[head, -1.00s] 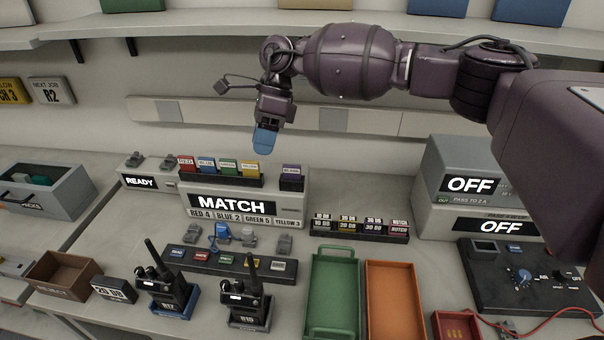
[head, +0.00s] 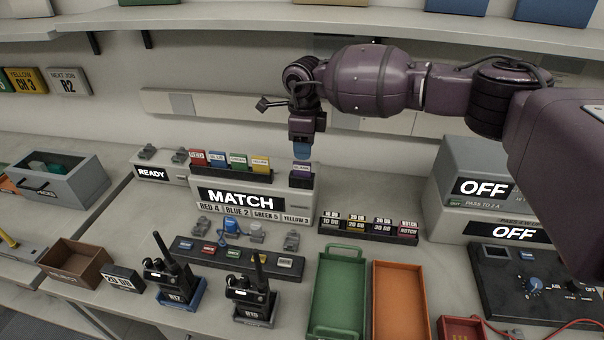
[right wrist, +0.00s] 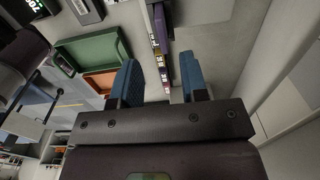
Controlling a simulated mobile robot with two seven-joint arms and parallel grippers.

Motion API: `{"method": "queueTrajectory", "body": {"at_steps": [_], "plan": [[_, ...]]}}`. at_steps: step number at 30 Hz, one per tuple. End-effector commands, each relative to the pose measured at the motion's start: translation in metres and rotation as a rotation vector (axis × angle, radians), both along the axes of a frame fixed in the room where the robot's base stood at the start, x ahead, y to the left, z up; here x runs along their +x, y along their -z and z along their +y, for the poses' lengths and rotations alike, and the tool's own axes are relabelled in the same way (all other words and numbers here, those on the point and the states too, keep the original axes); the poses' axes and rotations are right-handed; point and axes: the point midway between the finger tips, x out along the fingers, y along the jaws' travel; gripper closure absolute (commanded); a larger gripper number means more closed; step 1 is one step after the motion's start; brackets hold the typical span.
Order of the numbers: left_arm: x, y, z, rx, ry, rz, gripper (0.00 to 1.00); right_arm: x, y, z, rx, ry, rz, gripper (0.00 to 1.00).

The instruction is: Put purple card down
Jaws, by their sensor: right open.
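The purple card (head: 301,169) stands upright in a small dark holder (head: 301,182) at the right end of the MATCH box (head: 253,199). My right gripper (head: 302,152) points down just over the card's top edge in the head view. In the right wrist view its two blue fingers (right wrist: 161,82) are apart, with nothing clamped between them. My left gripper is not in view.
Red, blue, green and yellow cards stand in a rack (head: 231,174) left of the purple card. A label block (head: 368,229), green tray (head: 338,292) and orange tray (head: 400,302) lie to the right. Two radios (head: 172,276) stand in front.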

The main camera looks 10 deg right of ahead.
Motion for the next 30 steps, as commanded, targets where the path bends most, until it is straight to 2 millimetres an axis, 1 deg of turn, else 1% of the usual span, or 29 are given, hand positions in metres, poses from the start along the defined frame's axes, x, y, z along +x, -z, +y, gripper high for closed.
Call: {"method": "queueTrajectory", "body": {"at_steps": [1,5,12,15,18,25,26,30], "plan": [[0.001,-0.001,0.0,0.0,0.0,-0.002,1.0,0.0,0.005,0.0,-0.001,0.001,0.001,0.6],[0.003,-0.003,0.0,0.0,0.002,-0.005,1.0,0.001,0.013,0.001,0.001,0.0,0.001,0.6],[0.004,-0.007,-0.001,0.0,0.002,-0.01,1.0,0.005,0.045,0.005,-0.001,0.0,0.001,0.6],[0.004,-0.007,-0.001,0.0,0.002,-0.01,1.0,0.005,0.055,0.004,0.0,0.0,0.001,0.6],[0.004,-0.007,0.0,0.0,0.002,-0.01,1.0,0.005,0.06,0.004,0.001,0.0,0.001,0.6],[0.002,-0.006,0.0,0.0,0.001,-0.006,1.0,0.005,0.061,0.004,0.001,-0.001,0.0,0.6],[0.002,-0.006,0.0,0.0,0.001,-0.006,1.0,0.005,0.061,0.004,0.001,-0.001,0.0,0.63],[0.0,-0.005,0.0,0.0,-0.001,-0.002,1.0,0.005,0.061,0.004,0.001,-0.001,0.0,0.84]]}}
